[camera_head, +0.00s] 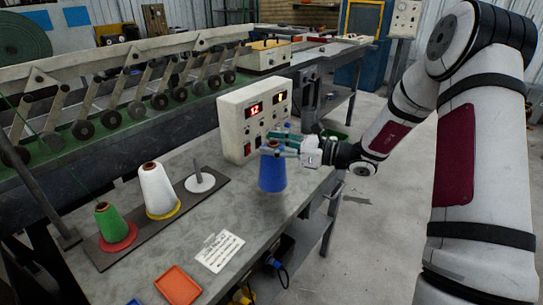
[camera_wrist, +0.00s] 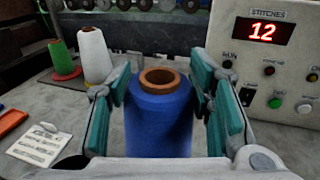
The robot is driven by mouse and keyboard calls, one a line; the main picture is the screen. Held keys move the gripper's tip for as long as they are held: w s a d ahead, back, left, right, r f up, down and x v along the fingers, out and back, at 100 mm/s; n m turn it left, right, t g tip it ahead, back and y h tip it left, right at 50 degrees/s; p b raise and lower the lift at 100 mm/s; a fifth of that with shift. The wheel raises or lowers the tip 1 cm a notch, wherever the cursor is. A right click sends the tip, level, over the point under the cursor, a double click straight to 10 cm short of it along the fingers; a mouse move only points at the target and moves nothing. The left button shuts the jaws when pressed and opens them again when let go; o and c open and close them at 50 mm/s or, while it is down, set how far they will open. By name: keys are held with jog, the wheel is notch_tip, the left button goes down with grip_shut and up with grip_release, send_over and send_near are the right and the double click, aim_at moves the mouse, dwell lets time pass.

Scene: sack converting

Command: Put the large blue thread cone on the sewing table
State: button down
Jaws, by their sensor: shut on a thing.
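The large blue thread cone (camera_head: 272,176) is upright at the right side of the grey sewing table (camera_head: 222,215), in front of the control box. In the wrist view the blue cone (camera_wrist: 158,118) stands between the fingers, with its brown core top showing. My gripper (camera_head: 273,148) is shut on its upper part; in the wrist view the gripper (camera_wrist: 160,92) has teal pads on both sides of the cone. The cone's base is close to the table top; I cannot tell whether it touches.
A control box (camera_head: 252,118) reading 12 stands just behind the cone. A stand (camera_head: 150,230) to the left holds a white cone (camera_head: 158,188), a green cone (camera_head: 113,222) and an empty peg (camera_head: 200,180). A paper (camera_head: 219,251) and orange tray (camera_head: 178,286) lie in front.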

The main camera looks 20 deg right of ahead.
jog(key=shift+w+a+f, duration=0.1)
jog(key=shift+a+f, duration=0.05)
jog(key=shift+f, duration=0.7)
jog(key=shift+w+a+f, duration=0.1)
jog(key=shift+a+f, duration=0.05)
jog(key=shift+f, duration=0.75)
jog(key=c, duration=0.8)
grip_release()
jog(key=shift+f, duration=0.1)
jog(key=shift+o, duration=0.2)
